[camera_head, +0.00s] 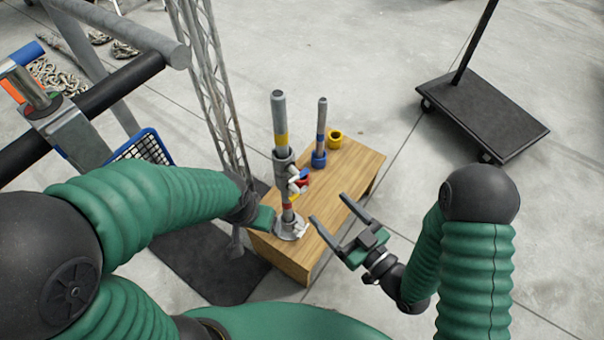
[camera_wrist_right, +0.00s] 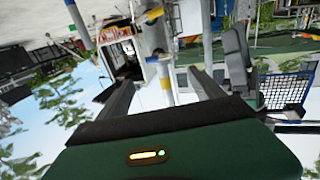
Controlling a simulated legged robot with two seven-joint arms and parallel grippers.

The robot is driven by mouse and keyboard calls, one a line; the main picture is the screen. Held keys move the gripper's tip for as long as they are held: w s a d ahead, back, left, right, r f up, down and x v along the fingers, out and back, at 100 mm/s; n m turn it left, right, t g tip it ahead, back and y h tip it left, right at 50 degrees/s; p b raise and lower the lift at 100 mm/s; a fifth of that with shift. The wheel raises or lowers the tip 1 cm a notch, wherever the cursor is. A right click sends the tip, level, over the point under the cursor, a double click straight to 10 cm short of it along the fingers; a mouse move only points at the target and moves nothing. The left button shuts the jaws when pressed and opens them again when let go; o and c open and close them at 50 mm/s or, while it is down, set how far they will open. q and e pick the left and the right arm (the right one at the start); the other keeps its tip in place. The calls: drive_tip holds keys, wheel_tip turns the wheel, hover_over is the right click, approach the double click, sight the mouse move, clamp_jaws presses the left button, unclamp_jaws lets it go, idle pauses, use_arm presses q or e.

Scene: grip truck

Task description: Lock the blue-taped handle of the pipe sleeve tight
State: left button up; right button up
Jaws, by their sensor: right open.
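A grey upright pipe (camera_head: 279,115) with yellow and red tape bands stands on a round metal base (camera_head: 291,228) on the wooden bench. The pipe sleeve (camera_head: 284,162) sits around it at mid-height, with small handles on its right side. A small blue patch (camera_head: 303,173) there looks like the blue-taped handle, next to a red one. My right gripper (camera_head: 330,208) is open and empty, right of the pipe and apart from it. The pipe also shows beyond its fingers in the right wrist view (camera_wrist_right: 167,90). My left gripper (camera_head: 262,218) is beside the base, its fingers mostly hidden.
A shorter pipe in a blue holder (camera_head: 319,158) and a yellow ring (camera_head: 335,139) stand farther back on the wooden bench (camera_head: 357,163). A truss (camera_head: 212,90) rises behind on the left. A black cart (camera_head: 485,115) stands at the back right. Floor right of the bench is clear.

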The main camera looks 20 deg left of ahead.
sight(300, 177)
drive_tip(key=b+x, duration=0.1)
drive_tip(key=x, duration=1.2)
drive_tip(key=shift+w+a+f, duration=0.1)
drive_tip(key=shift+w+a, duration=0.2)
drive_tip(key=shift+c, duration=0.3)
drive_tip(key=c, duration=1.3)
